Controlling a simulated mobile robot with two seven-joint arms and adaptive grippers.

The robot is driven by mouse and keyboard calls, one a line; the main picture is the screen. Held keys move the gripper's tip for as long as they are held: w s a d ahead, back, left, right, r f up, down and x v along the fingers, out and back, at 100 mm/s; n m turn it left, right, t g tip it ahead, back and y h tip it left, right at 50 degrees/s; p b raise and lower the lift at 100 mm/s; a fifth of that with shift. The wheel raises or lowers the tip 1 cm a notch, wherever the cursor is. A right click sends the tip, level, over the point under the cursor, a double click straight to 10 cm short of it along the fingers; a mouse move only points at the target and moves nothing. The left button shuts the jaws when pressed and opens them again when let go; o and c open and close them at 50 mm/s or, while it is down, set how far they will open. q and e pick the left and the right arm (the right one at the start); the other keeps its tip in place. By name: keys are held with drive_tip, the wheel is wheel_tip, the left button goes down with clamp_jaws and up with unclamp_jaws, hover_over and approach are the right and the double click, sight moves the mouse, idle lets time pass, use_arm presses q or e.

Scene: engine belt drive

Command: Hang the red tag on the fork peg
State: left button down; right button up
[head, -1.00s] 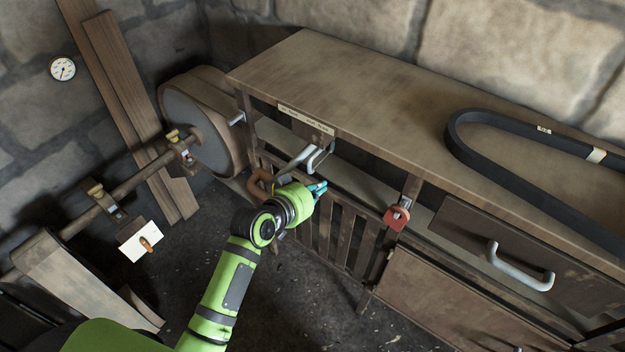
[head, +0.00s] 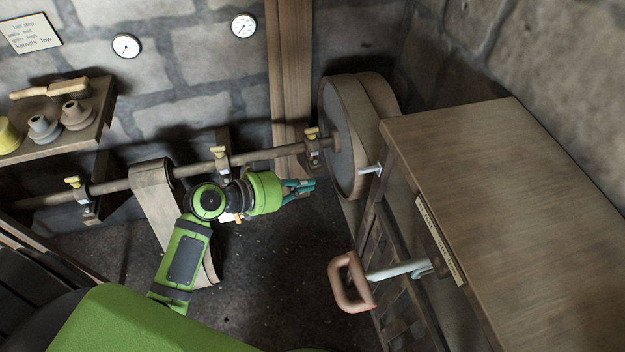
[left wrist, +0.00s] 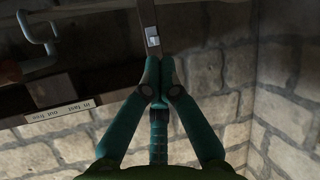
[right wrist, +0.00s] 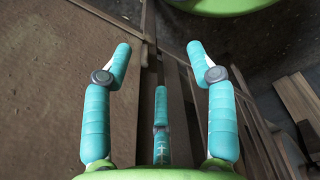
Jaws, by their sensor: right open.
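The red tag is not visible in any current view. In the left wrist view a small bright metal fitting (left wrist: 152,38) on a dark wooden post lies just beyond the fingertips. My left gripper (head: 302,187) is left of that peg, in front of the shaft. Its fingertips (left wrist: 160,88) meet, with nothing visible between them. My right gripper (right wrist: 160,62) is open and empty, facing wooden slats.
A metal lever with a brown loop handle (head: 350,282) juts from the bench (head: 480,190). The drum (head: 345,135) and shaft (head: 255,155) with brackets stand behind my left gripper. A shelf (head: 85,125) holds small parts. Open floor (head: 275,260) lies below the gripper.

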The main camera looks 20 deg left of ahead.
use_arm(q)
drive_tip(key=w+d, duration=0.5)
drive_tip(key=d, duration=0.2)
drive_tip(key=shift+w+d+f, duration=0.3)
drive_tip(key=shift+w, duration=0.05)
use_arm(e)
drive_tip(key=shift+s, duration=0.6)
idle(0.5)
idle(0.4)
